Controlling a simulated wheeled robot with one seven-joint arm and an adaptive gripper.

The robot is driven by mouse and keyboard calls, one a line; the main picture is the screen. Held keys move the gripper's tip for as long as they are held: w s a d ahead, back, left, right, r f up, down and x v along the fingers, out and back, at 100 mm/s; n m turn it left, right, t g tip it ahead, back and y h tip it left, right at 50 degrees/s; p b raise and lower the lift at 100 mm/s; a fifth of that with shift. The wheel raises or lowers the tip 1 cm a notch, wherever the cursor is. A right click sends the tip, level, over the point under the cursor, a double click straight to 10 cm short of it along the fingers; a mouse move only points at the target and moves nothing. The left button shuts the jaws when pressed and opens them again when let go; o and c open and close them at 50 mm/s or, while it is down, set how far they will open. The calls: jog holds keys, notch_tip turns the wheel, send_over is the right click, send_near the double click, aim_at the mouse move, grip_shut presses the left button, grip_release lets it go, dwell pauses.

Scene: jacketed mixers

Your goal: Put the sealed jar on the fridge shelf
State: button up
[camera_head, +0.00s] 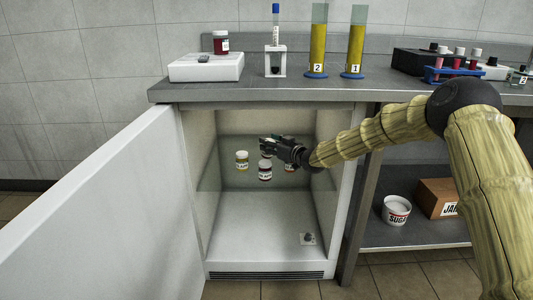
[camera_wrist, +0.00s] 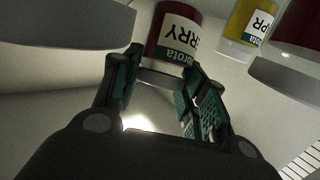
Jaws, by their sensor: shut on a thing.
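My gripper (camera_head: 268,147) is inside the open fridge, entering from the right, and its fingers (camera_wrist: 157,85) are shut on a dark red jar. In the wrist view this jar (camera_wrist: 175,32) appears upside down, with a white label reading partly "RRY" and its lid end between the fingers. In the head view it is mostly hidden behind the fingers. The glass fridge shelf (camera_head: 228,178) lies below it; I cannot tell whether the jar touches the shelf.
A red jar (camera_head: 265,172) stands close in front, a yellow jar (camera_head: 242,161) to the left, and another jar (camera_head: 290,166) partly hidden behind my gripper. The fridge door (camera_head: 100,200) is open at left. Counter items include a jar (camera_head: 221,43) on a white device (camera_head: 206,68).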

jog(key=shift+w+a+f+b, duration=0.15)
jog(key=shift+f+b, duration=0.25)
jog(key=shift+f, duration=0.5)
jog(key=shift+w+a+r+g+h+b, duration=0.25)
jog(key=shift+w+r+g+h+b, duration=0.15)
jog(key=shift+g, duration=0.1)
jog(key=shift+w+a+f+g+h, duration=0.1)
jog(key=shift+w+a+g+h, duration=0.1)
jog(key=shift+w+g+h, duration=0.15)
jog(key=shift+a+g, duration=0.2)
jog(key=shift+g, duration=0.05)
jog(key=shift+h, duration=0.25)
jog(key=shift+w, duration=0.15)
jog(key=shift+f+b, duration=0.75)
jog(key=shift+f, duration=0.55)
jog(key=shift+f, duration=0.1)
